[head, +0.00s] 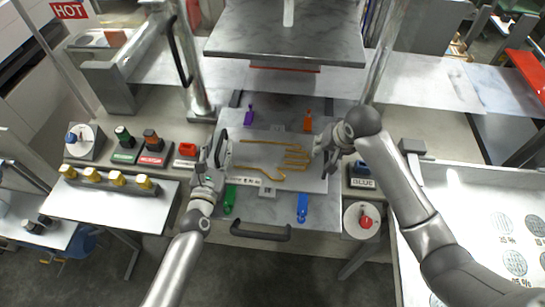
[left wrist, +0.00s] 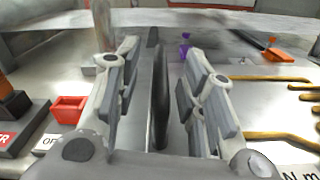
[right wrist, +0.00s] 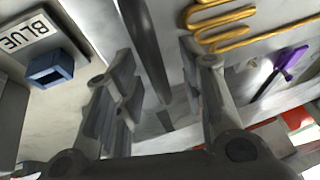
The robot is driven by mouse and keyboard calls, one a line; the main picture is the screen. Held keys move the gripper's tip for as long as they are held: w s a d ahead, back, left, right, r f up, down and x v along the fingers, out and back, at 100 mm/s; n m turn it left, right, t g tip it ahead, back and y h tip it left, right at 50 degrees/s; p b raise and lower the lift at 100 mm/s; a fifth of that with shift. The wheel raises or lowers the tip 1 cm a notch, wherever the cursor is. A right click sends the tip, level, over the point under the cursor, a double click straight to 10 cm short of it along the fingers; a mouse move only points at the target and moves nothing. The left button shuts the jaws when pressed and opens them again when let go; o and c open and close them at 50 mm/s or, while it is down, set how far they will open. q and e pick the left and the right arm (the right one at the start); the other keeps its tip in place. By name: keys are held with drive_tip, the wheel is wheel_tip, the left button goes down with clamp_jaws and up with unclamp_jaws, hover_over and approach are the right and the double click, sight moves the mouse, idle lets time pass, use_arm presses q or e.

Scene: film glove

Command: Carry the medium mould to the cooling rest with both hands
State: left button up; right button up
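The mould, a grey plate with gold channels (head: 280,155), lies flat on the press bed; a label sits on its front part. My left gripper (head: 218,158) is at its left side, and in the left wrist view its fingers stand open on either side of a dark upright handle (left wrist: 160,85). My right gripper (head: 324,155) is at its right side, and in the right wrist view its open fingers flank a dark handle (right wrist: 148,55). Neither gripper visibly touches its handle. I cannot tell which surface is the cooling rest.
Purple (head: 249,115), orange (head: 308,121), green (head: 230,198) and blue (head: 302,208) clamps stand around the mould. A marble-like upper plate (head: 300,42) hangs behind, between metal posts. A table with round printed patterns (head: 470,215) stands right; a HOT sign (head: 69,10) is upper left.

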use_arm(q)
clamp_jaws()
use_arm(e)
clamp_jaws()
idle(0.4)
use_arm(q)
drive_tip(key=shift+w+r, duration=0.15)
drive_tip(key=shift+r, duration=0.1)
use_arm(e)
drive_tip(key=shift+w+r, duration=0.2)
drive_tip(key=shift+r, duration=0.05)
